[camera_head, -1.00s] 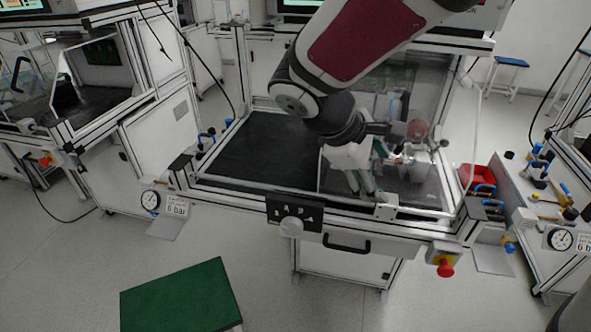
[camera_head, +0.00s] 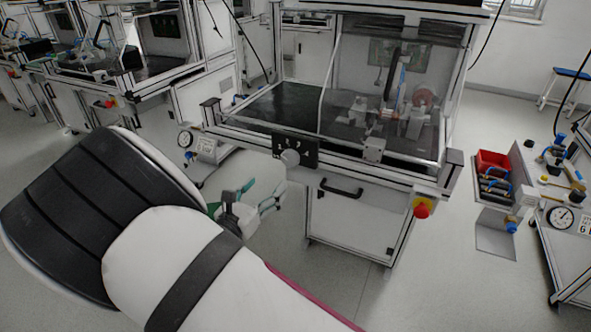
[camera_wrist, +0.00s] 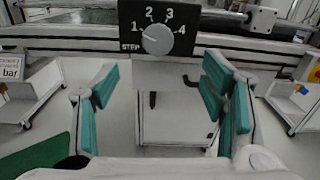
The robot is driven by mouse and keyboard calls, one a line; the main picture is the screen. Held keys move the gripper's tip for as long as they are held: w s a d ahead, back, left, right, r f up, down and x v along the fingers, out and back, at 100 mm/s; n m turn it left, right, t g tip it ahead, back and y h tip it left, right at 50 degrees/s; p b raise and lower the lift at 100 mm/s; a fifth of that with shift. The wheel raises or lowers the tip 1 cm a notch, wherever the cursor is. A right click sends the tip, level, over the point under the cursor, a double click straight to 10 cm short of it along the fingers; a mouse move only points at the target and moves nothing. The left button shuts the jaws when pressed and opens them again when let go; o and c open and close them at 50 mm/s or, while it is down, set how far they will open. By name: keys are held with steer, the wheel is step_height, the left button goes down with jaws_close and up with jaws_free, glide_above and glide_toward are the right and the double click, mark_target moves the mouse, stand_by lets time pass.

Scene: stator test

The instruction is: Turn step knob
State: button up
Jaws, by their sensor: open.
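The step knob (camera_head: 290,158) is a round light-grey dial on a black panel (camera_head: 308,149) at the front of the test bench. In the wrist view the knob (camera_wrist: 156,40) sits on the panel marked STEP and 1 to 4, upper middle, ahead of my gripper. A faint mark on it seems to point towards 1, but this is hard to tell. My gripper (camera_head: 262,194) is open and empty, in front of and below the panel. In the wrist view its teal-padded fingers (camera_wrist: 160,82) stand wide apart, below the knob and not touching it.
A black handle (camera_head: 342,191) is below the panel. A red emergency button (camera_head: 422,210) is at the bench's right front. A red bin (camera_head: 493,161) stands right of the bench. Open floor lies in front.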

mark_target(289, 160)
steer(key=b+x, duration=0.1)
steer(key=x, duration=1.2)
steer(key=shift+w+a+f, duration=0.1)
steer(key=shift+w+f, duration=0.05)
steer(key=shift+w, duration=0.15)
steer(key=shift+c, duration=0.6)
steer(key=c, duration=1)
